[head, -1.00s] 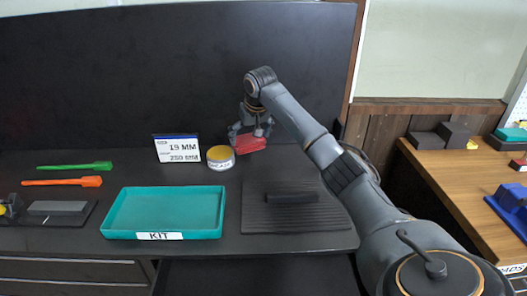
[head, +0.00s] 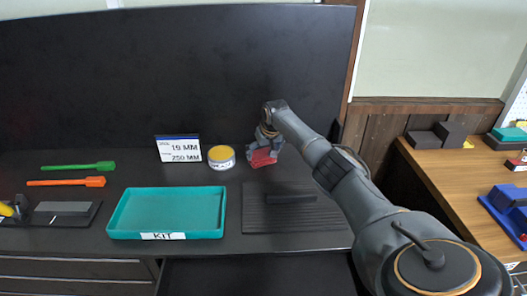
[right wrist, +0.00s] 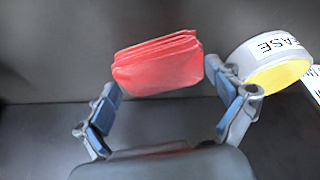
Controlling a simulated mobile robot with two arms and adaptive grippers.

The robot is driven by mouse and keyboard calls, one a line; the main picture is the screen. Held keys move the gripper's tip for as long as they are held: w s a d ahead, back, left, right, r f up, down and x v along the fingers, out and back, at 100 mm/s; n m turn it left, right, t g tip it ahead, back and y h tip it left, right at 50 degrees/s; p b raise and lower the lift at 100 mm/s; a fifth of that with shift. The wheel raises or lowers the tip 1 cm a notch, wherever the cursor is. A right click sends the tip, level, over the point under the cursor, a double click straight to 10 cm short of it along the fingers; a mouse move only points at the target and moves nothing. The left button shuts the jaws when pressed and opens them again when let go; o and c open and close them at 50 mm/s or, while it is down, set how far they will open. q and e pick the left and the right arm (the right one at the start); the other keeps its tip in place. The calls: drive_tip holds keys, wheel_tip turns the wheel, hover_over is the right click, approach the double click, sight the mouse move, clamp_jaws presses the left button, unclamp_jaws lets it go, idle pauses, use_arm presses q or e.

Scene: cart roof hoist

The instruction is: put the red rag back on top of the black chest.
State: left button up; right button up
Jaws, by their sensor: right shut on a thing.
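The red rag (head: 263,157) is a folded red pad at the back of the black worktop, right of the yellow-lidded tin. My right gripper (head: 266,142) is shut on it from above. In the right wrist view the rag (right wrist: 158,66) shows at the fingertips, its layered folds visible. Whether the rag touches the worktop is hard to tell. A black ribbed slab with a handle (head: 315,215) lies in front of it, perhaps the top of the black chest; I cannot tell. My left gripper is out of view.
The grease tin (head: 221,158) stands close to the rag, also near a finger in the right wrist view. A sign (head: 178,148), a teal KIT tray (head: 122,226), green (head: 78,166) and orange (head: 66,182) tools lie left. A dark upright panel (head: 180,70) stands behind.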

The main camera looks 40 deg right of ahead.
drive_tip(key=shift+f, duration=0.1)
drive_tip(key=o, duration=0.8)
drive_tip(key=shift+c, duration=0.2)
drive_tip(key=shift+r, duration=0.5)
drive_tip(key=b+v, duration=0.1)
drive_tip(key=v, duration=1)
drive_tip(key=shift+s, duration=0.2)
drive_tip(key=shift+a+r, duration=0.1)
